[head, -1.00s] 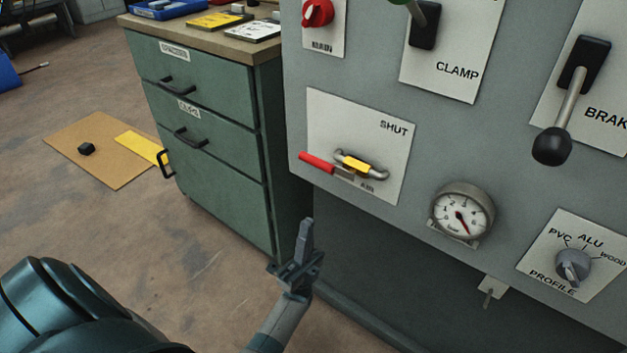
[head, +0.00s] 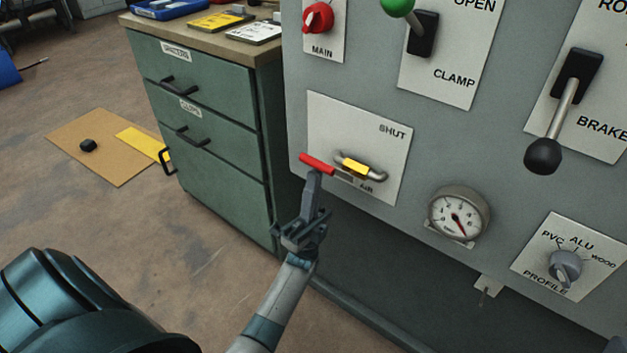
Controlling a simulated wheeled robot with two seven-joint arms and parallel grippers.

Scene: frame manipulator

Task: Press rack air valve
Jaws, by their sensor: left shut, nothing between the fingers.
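The air valve is on a white plate (head: 335,118) marked SHUT and AIR, on the lower left of the grey panel. Its red handle (head: 317,163) points left and slightly up from a small pipe with a yellow part (head: 355,166). My left gripper (head: 313,176) is shut and empty, fingers pointing up. Its fingertips are just below the red handle in the picture; I cannot tell if they touch it. My right gripper is not in view.
A pressure gauge (head: 458,214), a profile knob (head: 566,267), a brake lever (head: 556,120), a clamp lever (head: 421,30) and a red main switch (head: 317,18) are on the panel. A green drawer cabinet (head: 215,150) stands to the left. Open floor lies below it.

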